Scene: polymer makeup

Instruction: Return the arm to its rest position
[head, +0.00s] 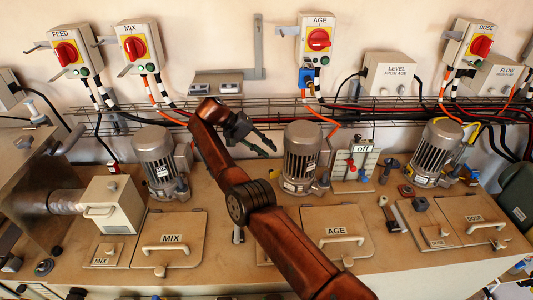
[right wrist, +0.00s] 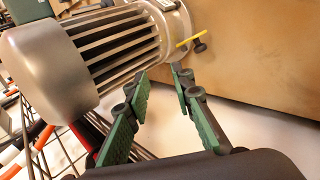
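My right arm, copper-coloured, reaches up from the bottom of the head view and bends at a dark joint. Its gripper (head: 272,147) points right, just left of the grey AGE motor (head: 302,157) in the picture. The right wrist view shows its two green-padded fingers (right wrist: 160,80) spread apart with nothing held between them. A ribbed grey motor (right wrist: 105,50) fills the upper left of that view, just beyond the fingertips; I cannot tell whether they touch it. My left gripper is not in view.
A wire cable tray (head: 390,113) runs along the wall behind the motors. The MIX motor (head: 158,165) stands left and another motor (head: 436,150) right. Hatches with handles, MIX (head: 185,252), AGE (head: 322,245) and DOSE (head: 470,205), cover the bench top. Switch boxes hang above.

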